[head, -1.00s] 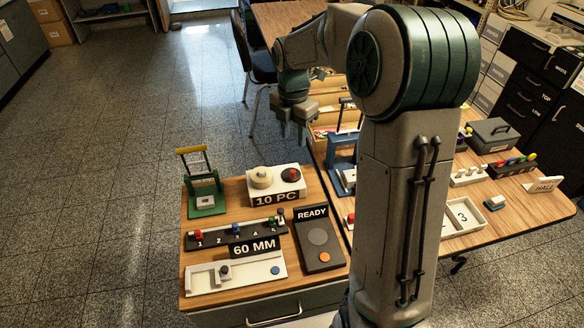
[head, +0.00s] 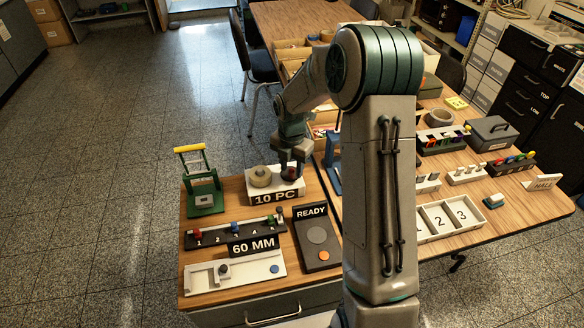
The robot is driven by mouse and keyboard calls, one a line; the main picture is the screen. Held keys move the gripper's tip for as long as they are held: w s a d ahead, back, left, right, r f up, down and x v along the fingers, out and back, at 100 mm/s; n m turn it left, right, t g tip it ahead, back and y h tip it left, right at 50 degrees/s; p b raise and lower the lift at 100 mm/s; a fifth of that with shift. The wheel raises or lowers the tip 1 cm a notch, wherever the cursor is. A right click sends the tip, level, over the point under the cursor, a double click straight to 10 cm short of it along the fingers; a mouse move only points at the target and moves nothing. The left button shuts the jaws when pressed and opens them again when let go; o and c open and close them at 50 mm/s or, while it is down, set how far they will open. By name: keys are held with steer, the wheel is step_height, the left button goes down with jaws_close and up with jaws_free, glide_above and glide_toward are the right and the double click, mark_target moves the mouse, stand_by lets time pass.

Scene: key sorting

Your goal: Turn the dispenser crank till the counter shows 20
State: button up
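The dispenser is a white box (head: 292,186) on the left wooden table. It has a round cream part (head: 260,176) on top, and its front counter (head: 275,197) reads "10 PC". My gripper (head: 291,166) points down at the right part of the dispenser's top. It covers the dark round crank with its red knob, which I cannot make out now. I cannot tell whether the fingers touch the crank, or whether they are open or shut.
A green stand with a yellow bar (head: 190,149) is at the left. A "60 MM" sign (head: 253,246), a slider rail (head: 208,240) and a dark "READY" panel (head: 311,212) are in front. A blue frame (head: 333,165) stands close right of the dispenser.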

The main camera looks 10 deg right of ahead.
steer(key=shift+f, duration=0.45)
jaws_close()
